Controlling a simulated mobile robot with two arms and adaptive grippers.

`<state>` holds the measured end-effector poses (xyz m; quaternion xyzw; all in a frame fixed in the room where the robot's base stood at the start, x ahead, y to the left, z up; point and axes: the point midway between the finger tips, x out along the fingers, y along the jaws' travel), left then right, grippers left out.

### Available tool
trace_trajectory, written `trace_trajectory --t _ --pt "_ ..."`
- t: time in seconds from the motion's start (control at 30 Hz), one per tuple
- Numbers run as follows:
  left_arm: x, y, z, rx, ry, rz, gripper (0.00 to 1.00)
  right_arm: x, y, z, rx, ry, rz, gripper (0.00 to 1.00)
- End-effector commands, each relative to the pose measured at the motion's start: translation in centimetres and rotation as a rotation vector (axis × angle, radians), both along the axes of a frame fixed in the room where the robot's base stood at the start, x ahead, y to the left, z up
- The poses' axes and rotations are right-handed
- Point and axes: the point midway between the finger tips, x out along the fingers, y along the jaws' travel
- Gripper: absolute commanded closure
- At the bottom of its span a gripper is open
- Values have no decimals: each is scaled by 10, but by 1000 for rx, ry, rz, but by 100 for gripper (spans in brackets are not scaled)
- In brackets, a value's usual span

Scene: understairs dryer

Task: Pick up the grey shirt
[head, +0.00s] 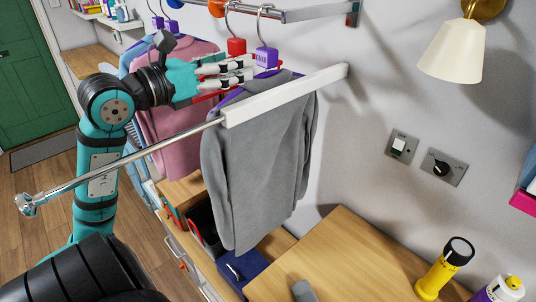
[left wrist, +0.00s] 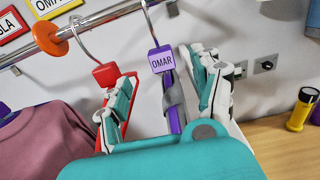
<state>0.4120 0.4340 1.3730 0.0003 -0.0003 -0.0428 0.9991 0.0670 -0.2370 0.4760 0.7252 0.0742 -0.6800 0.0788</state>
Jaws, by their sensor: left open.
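The grey shirt (head: 262,155) hangs from a purple hanger with a tag (head: 266,57) on the wall rail. My left gripper (head: 249,70) is open at the height of the hanger's shoulders, just below the tags. In the left wrist view its fingers (left wrist: 164,80) stand on either side of the purple hanger, apart from it as far as I can see. The left finger is close to or against the red hanger (left wrist: 106,76). My right gripper is not in view.
A white bar (head: 285,95) with a metal rod (head: 125,160) crosses in front of the shirt's upper part. A pink shirt (head: 172,110) hangs to the left. Below are a blue box (head: 245,268) and a wooden worktop (head: 345,262) with a yellow torch (head: 440,275). A lamp (head: 453,50) projects at right.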

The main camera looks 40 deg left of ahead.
Motion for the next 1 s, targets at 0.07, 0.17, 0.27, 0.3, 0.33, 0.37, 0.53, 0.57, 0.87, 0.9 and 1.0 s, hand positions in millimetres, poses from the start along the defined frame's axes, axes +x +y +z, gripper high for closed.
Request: trace_trajectory --t 0.07,0.17,0.27,0.3,0.33,0.37,0.53,0.57,0.87,0.9,1.0 --pt "16 -2 4 -2 3 -2 35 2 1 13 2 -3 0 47" --pt "31 -2 4 -2 1 0 35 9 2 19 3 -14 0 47" --pt "40 -3 2 0 -1 0 35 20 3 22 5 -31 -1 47" --pt "41 -3 2 0 -1 0 35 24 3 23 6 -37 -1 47" --pt "43 -3 1 0 0 0 35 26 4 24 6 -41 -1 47" --pt "45 -4 2 -1 0 0 35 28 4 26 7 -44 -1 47" --pt "67 -6 6 -3 3 -1 35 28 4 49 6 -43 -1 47" --pt "71 -6 6 -3 3 -1 35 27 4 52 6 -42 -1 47" --pt "95 -9 0 0 -1 0 35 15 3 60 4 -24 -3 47" --pt "95 -9 0 0 -1 0 35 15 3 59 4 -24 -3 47" --pt "94 -9 0 0 -1 0 35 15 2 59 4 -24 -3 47"
